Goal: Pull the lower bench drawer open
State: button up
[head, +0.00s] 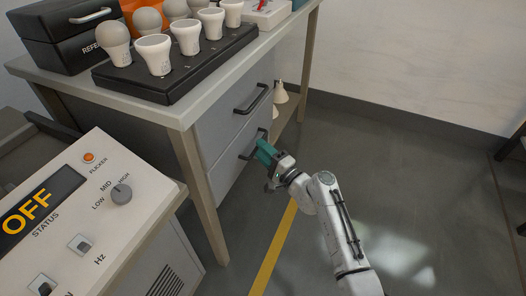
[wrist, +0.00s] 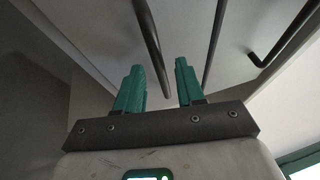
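The lower bench drawer (head: 222,172) sits under the upper drawer in the bench side and looks shut. Its dark bar handle (head: 246,156) is partly hidden by my gripper (head: 264,155) in the head view. In the wrist view, the lower handle (wrist: 148,35) runs down into the space between the two teal fingers of my gripper (wrist: 159,65). The fingers are apart, with visible gaps beside the bar, so the gripper is open. I cannot tell exactly how deep the bar lies between them.
The upper drawer (head: 230,110) is shut; its handle (head: 251,98) also shows in the wrist view (wrist: 284,36). A black bulb rack (head: 178,88) stands on the bench. A control console (head: 85,205) reading OFF is at left. The floor (head: 400,170) to the right is clear.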

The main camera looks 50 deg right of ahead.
grip_shut()
jog(key=shift+s, duration=0.15)
dwell(0.4)
